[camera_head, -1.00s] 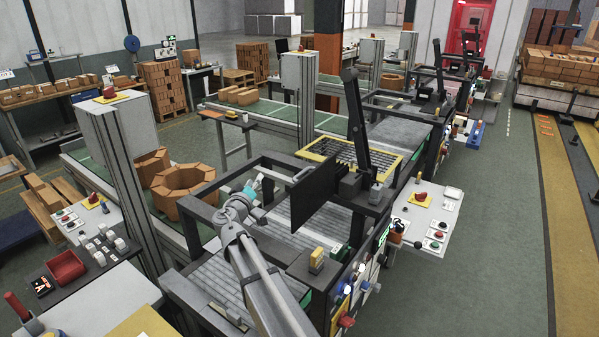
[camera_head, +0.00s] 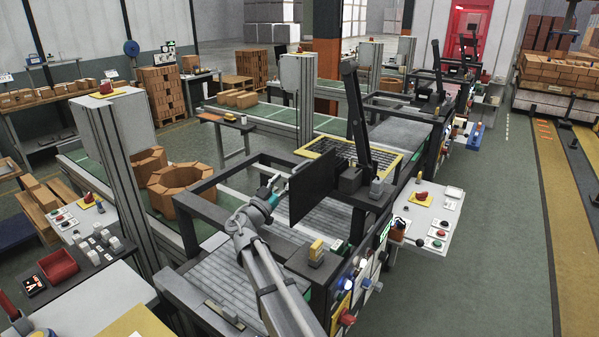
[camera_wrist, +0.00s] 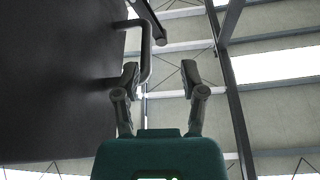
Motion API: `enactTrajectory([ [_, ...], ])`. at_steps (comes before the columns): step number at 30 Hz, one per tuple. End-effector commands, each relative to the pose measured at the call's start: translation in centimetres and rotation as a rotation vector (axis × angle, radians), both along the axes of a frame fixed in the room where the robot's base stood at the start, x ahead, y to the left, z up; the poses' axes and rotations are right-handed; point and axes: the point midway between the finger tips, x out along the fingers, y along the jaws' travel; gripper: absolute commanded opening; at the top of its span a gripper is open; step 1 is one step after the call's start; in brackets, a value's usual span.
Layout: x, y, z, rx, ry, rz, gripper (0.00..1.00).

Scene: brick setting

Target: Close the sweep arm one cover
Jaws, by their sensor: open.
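A flat dark panel (camera_head: 313,187), which looks like the sweep arm one cover, stands upright over the slatted bed of the nearest machine. The same panel fills the left of the wrist view (camera_wrist: 55,85). A dark bent bar handle (camera_wrist: 148,55) sticks out from its face. My gripper (camera_head: 274,182) is just left of the panel in the head view. In the wrist view my gripper (camera_wrist: 159,76) is open and empty, with the handle ahead of and near its left finger. I cannot tell whether they touch.
A dark frame (camera_head: 206,183) surrounds the slatted bed (camera_head: 215,270). A black post (camera_head: 354,115) rises behind the panel. A small box with a yellow block (camera_head: 316,250) is beside my arm. A control desk (camera_head: 430,222) stands at right, with open floor (camera_head: 490,240) beyond it.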

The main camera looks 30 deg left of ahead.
Motion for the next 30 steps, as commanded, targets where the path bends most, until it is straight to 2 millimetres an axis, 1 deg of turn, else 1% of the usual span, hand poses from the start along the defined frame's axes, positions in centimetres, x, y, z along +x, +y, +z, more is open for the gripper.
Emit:
enactTrajectory([
  [3,-0.4,-0.9,-0.2,0.050,-0.033,-0.018,0.54],
  [6,-0.6,-1.3,-0.1,0.075,-0.051,-0.025,0.54],
  [20,-0.6,-1.5,0.0,0.086,-0.060,-0.030,0.54],
  [26,0.2,-1.6,0.4,0.086,-0.059,-0.031,0.54],
  [30,1.5,-1.9,1.0,0.086,-0.059,-0.032,0.54],
])
